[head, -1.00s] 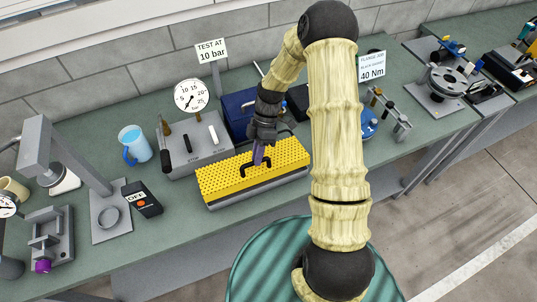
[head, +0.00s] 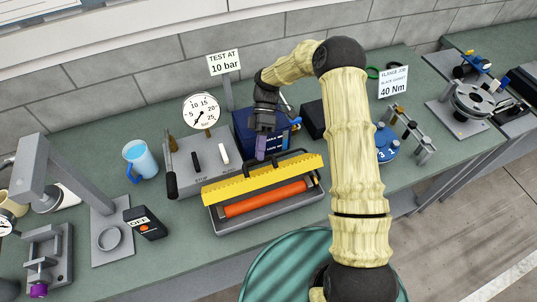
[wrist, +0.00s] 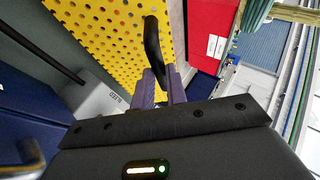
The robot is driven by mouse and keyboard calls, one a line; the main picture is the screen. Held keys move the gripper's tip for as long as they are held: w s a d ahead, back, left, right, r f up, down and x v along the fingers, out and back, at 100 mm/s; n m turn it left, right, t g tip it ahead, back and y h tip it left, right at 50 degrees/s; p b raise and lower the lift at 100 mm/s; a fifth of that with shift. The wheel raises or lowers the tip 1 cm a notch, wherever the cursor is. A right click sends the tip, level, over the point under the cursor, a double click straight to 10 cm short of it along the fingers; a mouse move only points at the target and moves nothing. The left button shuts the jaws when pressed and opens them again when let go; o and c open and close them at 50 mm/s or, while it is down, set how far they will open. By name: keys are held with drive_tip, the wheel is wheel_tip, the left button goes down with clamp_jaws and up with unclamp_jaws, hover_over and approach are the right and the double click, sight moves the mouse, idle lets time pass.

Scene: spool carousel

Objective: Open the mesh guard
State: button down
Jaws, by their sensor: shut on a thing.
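The yellow perforated mesh guard (head: 232,184) is tilted up and back on its grey tray base (head: 225,224). An orange-red cylinder (head: 265,198) shows in the tray below it. My gripper (head: 261,155) is at the guard's raised edge, with its purple fingers at the black handle (head: 290,155). In the wrist view the fingers (wrist: 163,88) are shut on the black bar handle (wrist: 153,50), with the yellow perforated sheet (wrist: 115,30) behind it.
A grey test unit with a gauge (head: 201,111) and levers stands behind left of the guard. A blue box (head: 243,130) is behind my gripper. A blue mug (head: 139,158) and a black OFF box (head: 145,222) stand left.

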drive_tip(key=shift+w+a+f+b, duration=0.15)
drive_tip(key=shift+w+f+b, duration=0.15)
drive_tip(key=shift+w, duration=0.2)
drive_tip(key=shift+w+a+f+b, duration=0.15)
drive_tip(key=shift+w+f, duration=0.25)
drive_tip(key=shift+w, duration=0.1)
drive_tip(key=c, duration=1.6)
unclamp_jaws()
drive_tip(key=shift+o, duration=1)
drive_tip(key=shift+w, duration=0.1)
drive_tip(key=shift+r, duration=0.1)
drive_tip(key=shift+r, duration=0.1)
